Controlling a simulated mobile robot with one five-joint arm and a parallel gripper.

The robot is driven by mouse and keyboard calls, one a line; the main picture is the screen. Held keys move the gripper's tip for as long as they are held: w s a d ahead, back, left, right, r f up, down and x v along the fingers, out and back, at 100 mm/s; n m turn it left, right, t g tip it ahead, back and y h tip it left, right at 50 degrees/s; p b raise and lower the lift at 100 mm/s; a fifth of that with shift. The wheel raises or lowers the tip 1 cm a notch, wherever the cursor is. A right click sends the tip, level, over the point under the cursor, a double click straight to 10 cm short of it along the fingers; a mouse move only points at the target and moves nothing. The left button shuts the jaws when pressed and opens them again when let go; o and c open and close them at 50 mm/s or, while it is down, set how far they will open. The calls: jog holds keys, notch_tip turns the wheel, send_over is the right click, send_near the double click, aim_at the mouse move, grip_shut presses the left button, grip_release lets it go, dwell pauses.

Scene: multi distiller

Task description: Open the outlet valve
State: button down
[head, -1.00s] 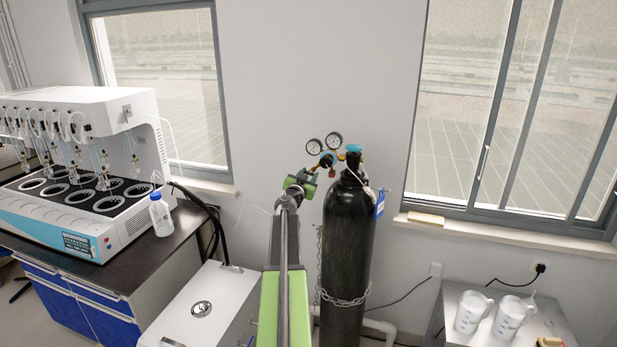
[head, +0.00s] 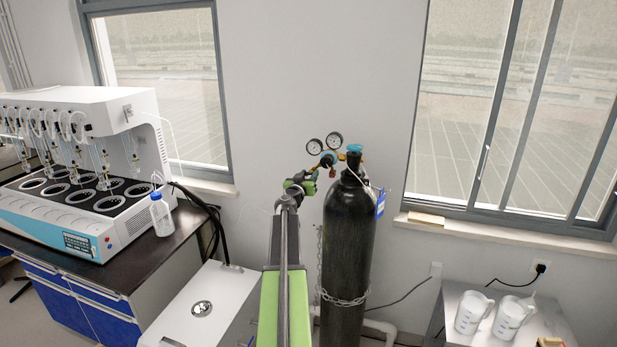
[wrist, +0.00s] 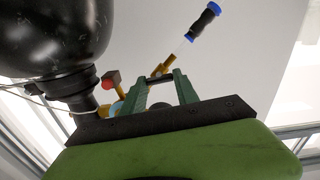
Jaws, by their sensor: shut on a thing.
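The gas regulator (head: 327,159) with two round gauges (head: 324,142) sits at the top of a black gas cylinder (head: 347,240). My gripper (head: 308,180) is at the regulator's lower left, and my own arm partly hides it. In the wrist view, the two green fingers of my gripper (wrist: 160,88) stand on both sides of a brass outlet part (wrist: 161,72), shut on the outlet valve there. The exact contact is hard to see. A red knob (wrist: 107,83) is left of the fingers, and the cylinder (wrist: 60,35) fills the upper left.
A chain (head: 343,299) goes around the cylinder. A white box (head: 205,308) stands low at the left, beside a bench with a distiller (head: 90,160). A small table with two beakers (head: 473,313) is at the right. Bare wall lies behind the regulator.

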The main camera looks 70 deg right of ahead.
jog(key=n, duration=0.3)
jog(key=shift+n, duration=2.2)
jog(key=shift+d, duration=0.1)
jog(key=c, duration=0.9)
grip_release()
jog(key=a, duration=1.1)
jog(key=s+a, duration=0.1)
jog(key=a, duration=0.5)
jog(key=shift+a, duration=0.25)
